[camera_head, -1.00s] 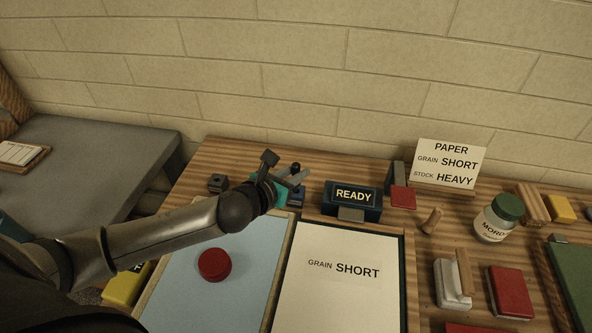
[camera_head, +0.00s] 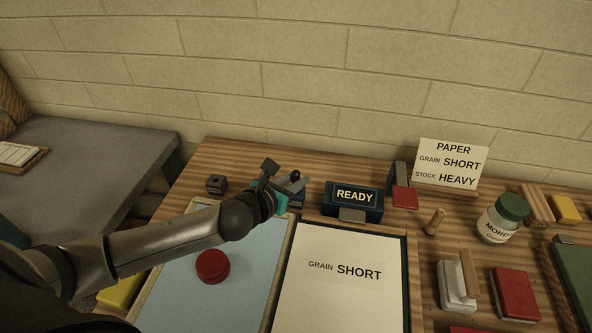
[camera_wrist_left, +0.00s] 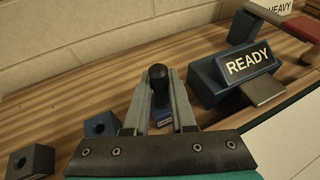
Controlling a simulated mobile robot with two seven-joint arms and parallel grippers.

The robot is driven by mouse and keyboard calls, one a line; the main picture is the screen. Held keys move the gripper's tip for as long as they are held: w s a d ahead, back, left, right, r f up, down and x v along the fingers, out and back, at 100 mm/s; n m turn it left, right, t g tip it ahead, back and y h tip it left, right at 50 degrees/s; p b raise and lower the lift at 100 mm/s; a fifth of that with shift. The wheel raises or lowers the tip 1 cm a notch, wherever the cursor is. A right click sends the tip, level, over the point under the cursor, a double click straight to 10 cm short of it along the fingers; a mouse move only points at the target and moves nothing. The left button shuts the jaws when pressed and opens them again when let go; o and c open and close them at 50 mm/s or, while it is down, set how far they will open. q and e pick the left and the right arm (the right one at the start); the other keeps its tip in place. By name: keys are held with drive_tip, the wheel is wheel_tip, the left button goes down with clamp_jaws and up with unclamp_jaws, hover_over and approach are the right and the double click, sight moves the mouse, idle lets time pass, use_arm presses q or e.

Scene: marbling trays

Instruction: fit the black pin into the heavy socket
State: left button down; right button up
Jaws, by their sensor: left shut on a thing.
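My left gripper (camera_head: 292,183) is shut on the black pin (camera_head: 295,175), behind the blue tray. The pin's round black head sticks up between the fingers, also in the left wrist view (camera_wrist_left: 158,78). A blue socket block (camera_head: 298,199) with a small label lies directly below the pin in the left wrist view (camera_wrist_left: 163,119). The label is too small to read. I cannot tell whether the pin's lower end is inside the block. A second blue block with a hole (camera_wrist_left: 101,127) and a dark grey one (camera_wrist_left: 31,162) stand to the left. My right gripper is out of view.
A READY box (camera_head: 352,200) stands close to the right of the gripper. A blue tray (camera_head: 189,238) with a red disc (camera_head: 212,266) and a paper sheet (camera_head: 335,295) lie in front. A PAPER sign (camera_head: 448,164) reads SHORT, HEAVY. The brick wall is behind.

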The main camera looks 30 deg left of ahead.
use_arm(q)
drive_tip(key=c, duration=0.7)
unclamp_jaws()
drive_tip(key=shift+o, duration=0.2)
drive_tip(key=p+v, duration=0.2)
drive_tip(key=v, duration=1.3)
drive_tip(key=shift+s, duration=0.1)
